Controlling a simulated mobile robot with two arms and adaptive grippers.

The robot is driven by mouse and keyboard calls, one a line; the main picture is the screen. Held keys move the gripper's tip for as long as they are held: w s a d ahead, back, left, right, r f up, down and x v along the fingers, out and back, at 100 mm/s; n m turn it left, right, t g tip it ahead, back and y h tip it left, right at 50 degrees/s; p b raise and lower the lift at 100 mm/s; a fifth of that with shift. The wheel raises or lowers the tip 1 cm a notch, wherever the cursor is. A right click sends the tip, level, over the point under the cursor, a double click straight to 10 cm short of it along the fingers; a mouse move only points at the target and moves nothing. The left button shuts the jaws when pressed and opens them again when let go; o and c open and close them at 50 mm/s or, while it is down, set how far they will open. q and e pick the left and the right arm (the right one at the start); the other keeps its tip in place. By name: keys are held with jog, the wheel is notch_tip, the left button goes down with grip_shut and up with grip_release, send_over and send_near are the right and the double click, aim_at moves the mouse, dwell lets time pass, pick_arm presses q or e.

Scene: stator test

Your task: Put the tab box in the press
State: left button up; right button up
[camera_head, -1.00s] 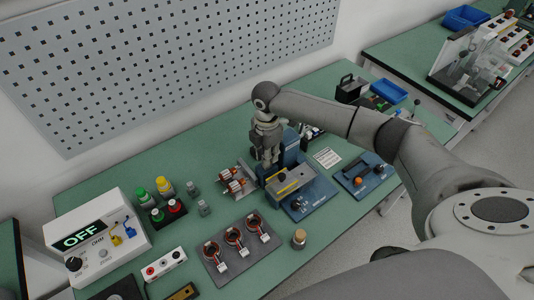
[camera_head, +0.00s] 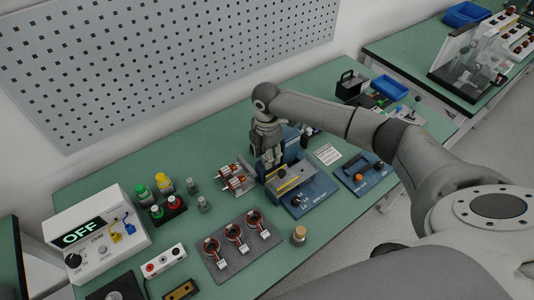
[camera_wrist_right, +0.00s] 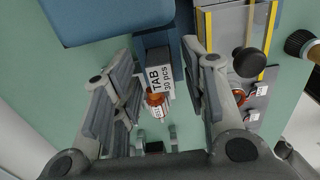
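My right gripper (camera_head: 272,158) hangs fingers-down at the blue press (camera_head: 294,148), behind its grey plate with yellow stripes (camera_head: 290,179). In the right wrist view, the gripper (camera_wrist_right: 162,70) is open, its fingers spread wide. The tab box (camera_wrist_right: 160,79), a small white-faced box marked "TAB 30 pcs", shows between the fingers with a gap on each side. The blue press body (camera_wrist_right: 105,18) is just beyond it, and the striped plate (camera_wrist_right: 226,35) is at the right. I cannot make out the box in the head view. My left gripper is not in view.
Copper-wound parts (camera_head: 234,178) stand left of the gripper. A grey tray (camera_head: 222,266) of stators is in front. A small corked bottle (camera_head: 299,234) stands near the front edge. A blue fixture (camera_head: 366,176) is at the right. A meter (camera_head: 100,232) reads OFF.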

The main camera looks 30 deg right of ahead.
jog(key=shift+r, duration=0.1)
notch_tip(320, 180, up, 12)
dwell(0.6)
dwell(0.6)
